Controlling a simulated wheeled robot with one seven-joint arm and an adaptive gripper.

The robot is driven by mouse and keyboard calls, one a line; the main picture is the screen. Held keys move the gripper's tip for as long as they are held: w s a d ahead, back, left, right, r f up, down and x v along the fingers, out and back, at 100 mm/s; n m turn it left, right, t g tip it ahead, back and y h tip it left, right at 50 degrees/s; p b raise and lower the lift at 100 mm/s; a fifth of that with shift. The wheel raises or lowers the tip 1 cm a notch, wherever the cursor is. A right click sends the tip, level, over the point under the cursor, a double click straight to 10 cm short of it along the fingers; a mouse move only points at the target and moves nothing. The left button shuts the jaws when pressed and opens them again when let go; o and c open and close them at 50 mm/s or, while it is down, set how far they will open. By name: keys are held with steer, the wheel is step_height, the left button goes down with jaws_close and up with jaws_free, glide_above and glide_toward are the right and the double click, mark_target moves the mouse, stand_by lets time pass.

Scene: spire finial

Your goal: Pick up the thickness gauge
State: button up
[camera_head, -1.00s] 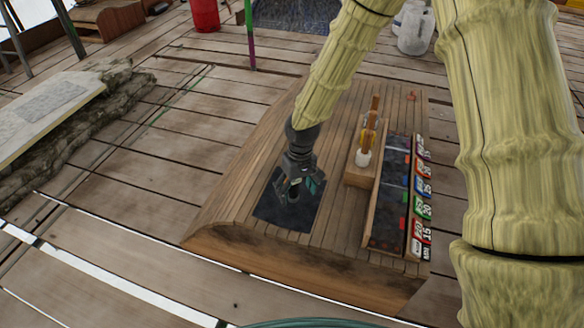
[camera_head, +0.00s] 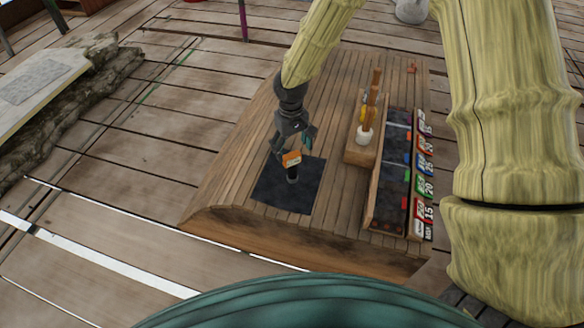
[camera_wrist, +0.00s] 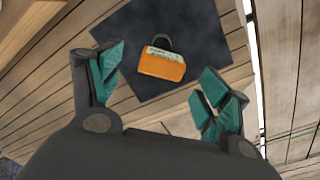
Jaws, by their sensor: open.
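The thickness gauge appears to be the small orange device with a pale face and a dark loop (camera_wrist: 162,65), lying on a dark mat (camera_wrist: 205,30) in the wrist view. In the head view the orange device (camera_head: 291,159) shows just below my gripper (camera_head: 294,147), over the mat (camera_head: 287,196). In the wrist view my gripper (camera_wrist: 160,92) has its teal-padded fingers spread wide apart. The device lies beyond and between the fingertips, with nothing held. Its lower part is hard to make out in the head view.
A wooden block with upright handled tools (camera_head: 364,140) stands right of the mat. Beside it is a long dark tray (camera_head: 391,190) with coloured numbered labels. The wooden bench top (camera_head: 235,160) left of the mat is clear.

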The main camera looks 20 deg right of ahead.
mark_target(292, 155)
step_height(292, 155, down, 4)
steer(key=shift+a+f+b, duration=0.1)
steer(key=shift+b, duration=0.35)
steer(key=c, duration=1.3)
